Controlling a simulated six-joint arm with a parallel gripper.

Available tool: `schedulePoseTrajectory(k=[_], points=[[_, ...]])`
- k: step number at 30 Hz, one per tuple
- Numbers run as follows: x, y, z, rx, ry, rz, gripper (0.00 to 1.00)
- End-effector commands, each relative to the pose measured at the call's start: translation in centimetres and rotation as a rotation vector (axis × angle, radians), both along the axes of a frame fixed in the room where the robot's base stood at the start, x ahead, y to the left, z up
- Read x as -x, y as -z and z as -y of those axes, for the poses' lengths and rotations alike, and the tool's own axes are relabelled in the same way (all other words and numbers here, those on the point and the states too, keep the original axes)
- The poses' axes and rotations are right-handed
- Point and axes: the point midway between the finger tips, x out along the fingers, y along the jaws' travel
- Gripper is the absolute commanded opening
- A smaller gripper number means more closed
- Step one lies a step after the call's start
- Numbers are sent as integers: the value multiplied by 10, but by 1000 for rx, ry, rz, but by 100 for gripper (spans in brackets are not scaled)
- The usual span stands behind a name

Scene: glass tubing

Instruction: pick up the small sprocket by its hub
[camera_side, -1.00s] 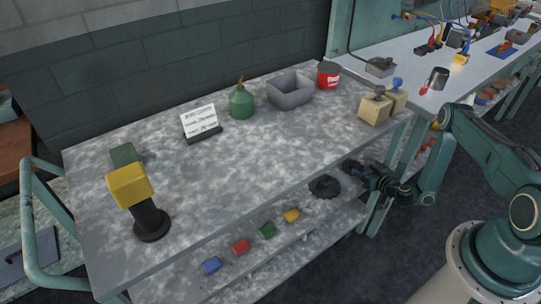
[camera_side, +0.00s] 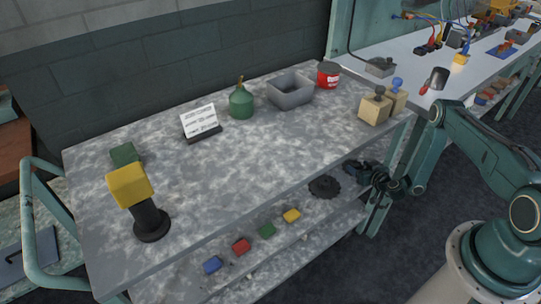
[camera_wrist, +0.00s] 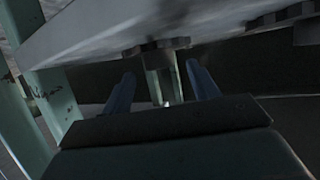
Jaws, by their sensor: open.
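A dark toothed sprocket (camera_wrist: 155,47) shows in the wrist view, between and beyond my two blue fingers, near the shelf edge. A pale green upright part shows just below it; I cannot tell whether this is its hub or a table leg behind. My gripper (camera_wrist: 163,88) is open, with nothing visibly held. In the side view my gripper (camera_side: 372,181) is at the right end of the lower shelf, beside a dark shape (camera_side: 357,168) that is partly hidden and is probably this sprocket. A larger dark sprocket (camera_side: 324,187) lies farther left on the shelf.
The lower shelf (camera_side: 285,240) also holds several small coloured blocks, such as a yellow one (camera_side: 291,216). The grey tabletop (camera_side: 240,160) hangs above the shelf. A green table leg (camera_side: 376,215) stands close to my gripper.

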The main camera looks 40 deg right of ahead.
Motion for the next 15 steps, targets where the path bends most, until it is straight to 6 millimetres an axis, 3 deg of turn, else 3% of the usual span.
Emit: schedulePoseTrajectory(k=[15], points=[[-20, 9, 7, -1, 0, 0, 60]])
